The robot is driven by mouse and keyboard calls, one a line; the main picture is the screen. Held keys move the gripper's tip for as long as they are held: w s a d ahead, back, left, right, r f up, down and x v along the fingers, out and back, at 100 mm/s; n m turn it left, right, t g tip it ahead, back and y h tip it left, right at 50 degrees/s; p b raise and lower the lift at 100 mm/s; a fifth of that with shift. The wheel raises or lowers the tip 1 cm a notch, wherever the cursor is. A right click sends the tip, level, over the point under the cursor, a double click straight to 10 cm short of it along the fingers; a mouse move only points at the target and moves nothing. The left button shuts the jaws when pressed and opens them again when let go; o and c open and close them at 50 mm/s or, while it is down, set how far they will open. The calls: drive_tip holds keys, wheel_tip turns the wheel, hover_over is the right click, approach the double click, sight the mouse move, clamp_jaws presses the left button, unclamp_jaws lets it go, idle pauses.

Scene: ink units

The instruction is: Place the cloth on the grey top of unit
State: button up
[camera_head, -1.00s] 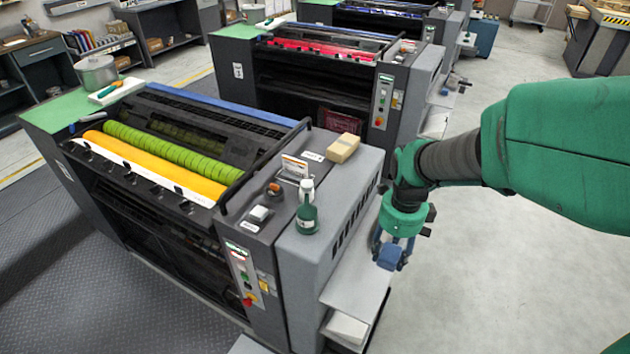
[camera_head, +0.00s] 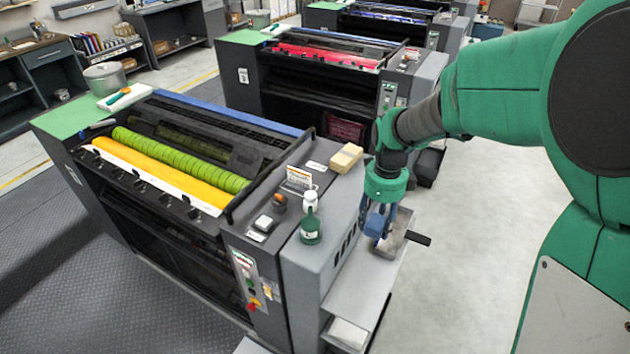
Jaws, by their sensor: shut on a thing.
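My gripper (camera_head: 380,225) is at the right side of the nearest ink unit, over its side shelf. It is shut on a small blue bundle, which looks like the cloth (camera_head: 376,226). The fingers partly hide it. The unit's grey top (camera_head: 338,208) is just left of my gripper. The bundle is apart from this top, beyond its right edge.
A grey tray-like thing (camera_head: 404,226) with a black handle is beside my gripper. Bare grey surface lies between bottle and block.

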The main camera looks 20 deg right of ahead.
drive_tip(key=w+a+f+p, duration=0.1)
drive_tip(key=w+a+p, duration=0.2)
drive_tip(key=w+p, duration=0.7)
drive_tip(key=w+f+b, duration=0.1)
drive_tip(key=f, duration=0.1)
drive_tip(key=w+f+b, duration=0.2)
drive_tip(key=f, duration=0.1)
drive_tip(key=shift+a+f+b, duration=0.1)
drive_tip(key=shift+f+b, duration=0.2)
drive_tip(key=shift+f, duration=0.05)
drive_tip(key=shift+w, duration=0.2)
drive_tip(key=p, duration=0.1)
hover_over(336, 192)
drive_tip(key=shift+f, duration=0.75)
drive_tip(key=shift+f+p, duration=0.3)
drive_tip(key=shift+f, duration=1.4)
drive_tip(key=shift+f, duration=0.25)
